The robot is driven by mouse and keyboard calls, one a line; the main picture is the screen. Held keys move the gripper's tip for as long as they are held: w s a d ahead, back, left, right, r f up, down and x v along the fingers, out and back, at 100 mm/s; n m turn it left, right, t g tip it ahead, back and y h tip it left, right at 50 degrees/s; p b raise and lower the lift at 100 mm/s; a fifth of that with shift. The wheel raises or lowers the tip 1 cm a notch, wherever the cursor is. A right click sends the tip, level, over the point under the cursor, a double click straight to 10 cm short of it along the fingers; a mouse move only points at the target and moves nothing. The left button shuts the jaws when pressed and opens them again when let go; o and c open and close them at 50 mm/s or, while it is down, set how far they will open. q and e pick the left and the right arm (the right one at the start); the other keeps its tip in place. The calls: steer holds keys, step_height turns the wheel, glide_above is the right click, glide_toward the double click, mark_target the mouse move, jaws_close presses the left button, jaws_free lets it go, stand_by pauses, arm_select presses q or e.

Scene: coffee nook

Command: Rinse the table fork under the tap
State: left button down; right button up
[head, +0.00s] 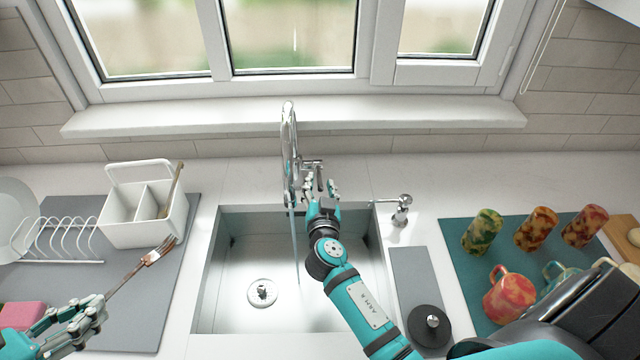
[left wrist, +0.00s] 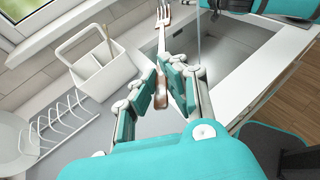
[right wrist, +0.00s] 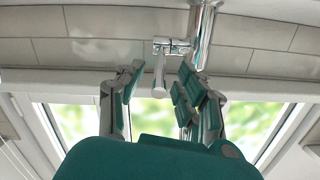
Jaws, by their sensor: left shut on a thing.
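The table fork (head: 140,268) has metal tines and a brownish handle. My left gripper (head: 88,318) is shut on its handle, over the grey mat left of the sink. In the left wrist view the fork (left wrist: 163,38) points away from my gripper (left wrist: 160,92), tines towards the sink. The chrome tap (head: 289,150) stands behind the sink (head: 235,275), and a thin stream of water (head: 294,240) falls from it. My right gripper (head: 322,192) is at the tap's lever. In the right wrist view its fingers (right wrist: 158,85) are apart on either side of the lever (right wrist: 159,72).
A white cutlery caddy (head: 130,222) and a toast rack (head: 65,240) stand on the grey mat (head: 140,315) at left. A soap dispenser (head: 402,210) is right of the sink. Several cups and mugs stand on a teal mat (head: 460,262). The sink basin is clear.

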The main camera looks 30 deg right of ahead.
steer(key=v, duration=1.1)
steer(key=shift+s+a+f, duration=0.1)
